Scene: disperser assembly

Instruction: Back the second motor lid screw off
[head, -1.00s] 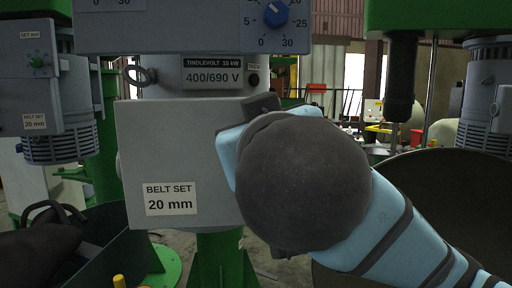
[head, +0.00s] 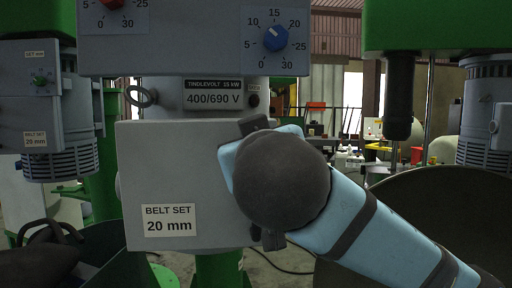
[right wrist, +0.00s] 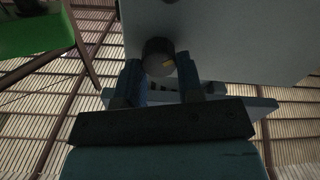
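The grey motor housing with the "BELT SET 20 mm" label (head: 169,219) fills the middle of the head view. My right forearm (head: 340,215) crosses in front of its right side and hides the hand. In the right wrist view a dark round screw head (right wrist: 158,56) with a yellow mark stands at the edge of the grey housing (right wrist: 235,40). The two fingers of my right gripper (right wrist: 162,80) lie on either side of this screw, very close to it. I cannot tell whether they touch it. My left gripper is not in view.
A control box with a blue knob (head: 275,38) overhangs the housing. A large dark bowl (head: 440,190) stands at the right, below a green machine head (head: 435,25). A second motor unit (head: 55,110) is at the left. A cluttered bench lies behind.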

